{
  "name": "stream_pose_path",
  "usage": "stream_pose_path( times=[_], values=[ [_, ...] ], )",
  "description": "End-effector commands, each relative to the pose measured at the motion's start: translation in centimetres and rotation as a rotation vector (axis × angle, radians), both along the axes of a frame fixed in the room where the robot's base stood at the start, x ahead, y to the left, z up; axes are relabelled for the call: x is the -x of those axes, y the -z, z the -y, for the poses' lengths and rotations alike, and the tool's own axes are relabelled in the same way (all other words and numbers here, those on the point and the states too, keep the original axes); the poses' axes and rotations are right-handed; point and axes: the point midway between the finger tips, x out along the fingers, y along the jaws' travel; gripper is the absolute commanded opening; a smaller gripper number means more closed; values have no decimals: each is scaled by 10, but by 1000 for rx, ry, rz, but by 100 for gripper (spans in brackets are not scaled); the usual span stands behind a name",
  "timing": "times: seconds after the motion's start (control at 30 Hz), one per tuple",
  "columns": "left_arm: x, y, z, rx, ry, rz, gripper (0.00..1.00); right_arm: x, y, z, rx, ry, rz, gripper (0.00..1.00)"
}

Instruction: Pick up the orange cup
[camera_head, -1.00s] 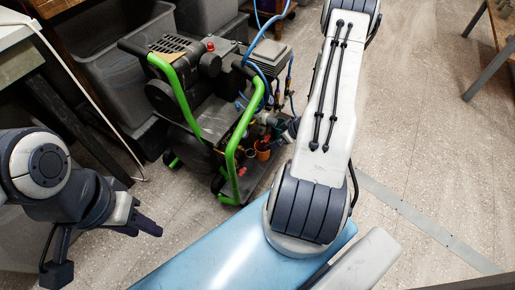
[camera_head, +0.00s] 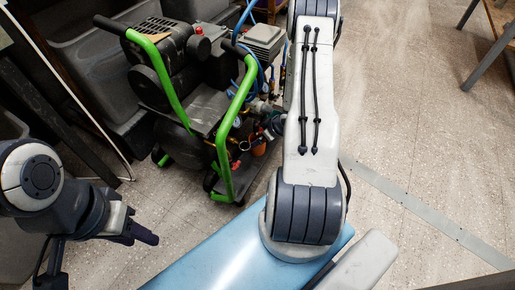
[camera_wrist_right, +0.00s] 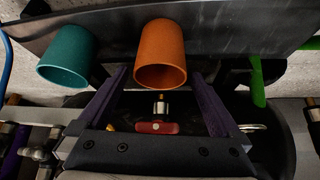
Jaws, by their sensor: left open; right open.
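The orange cup (camera_wrist_right: 161,52) is large in the right wrist view, its open rim facing the camera, against a dark flat surface. In the head view the orange cup (camera_head: 259,149) is small, low on the compressor cart and partly hidden. My right gripper (camera_wrist_right: 160,75) is open, with one purple-grey finger on each side of the cup's rim in the picture. I cannot tell whether either finger touches it. My left gripper (camera_head: 100,260) is open and empty at the lower left of the head view, far from the cup.
A teal cup (camera_wrist_right: 66,56) stands just left of the orange one, close to a finger. The compressor cart has green handles (camera_head: 232,125) and blue hoses. A red valve handle (camera_wrist_right: 157,127) shows between my right fingers. Grey bins (camera_head: 90,50) stand behind left.

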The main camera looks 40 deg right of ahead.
Motion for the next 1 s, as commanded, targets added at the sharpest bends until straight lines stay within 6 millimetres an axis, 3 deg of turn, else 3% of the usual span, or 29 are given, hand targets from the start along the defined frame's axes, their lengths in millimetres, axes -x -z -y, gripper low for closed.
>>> stream_pose_path(
  times=[0.1, 0.37, 0.67, 0.93, 1.0],
  values=[
    [0, -1, 0, 0, 0, 0, 42, 0, -1, 0, 0, 0, 0, 100],
    [0, -1, 0, 0, 0, 0, 42, 0, -1, 0, 0, 0, 0, 1],
    [0, -3, 0, 0, 0, 0, 42, 0, -3, 0, 1, -1, 0, 0],
    [0, -25, 0, 0, 0, 0, 42, 1, -23, 0, 0, 0, 0, 0],
    [0, -28, 0, 1, 0, 1, 42, 18, -20, 4, -4, 7, -4, 0]
  ],
)
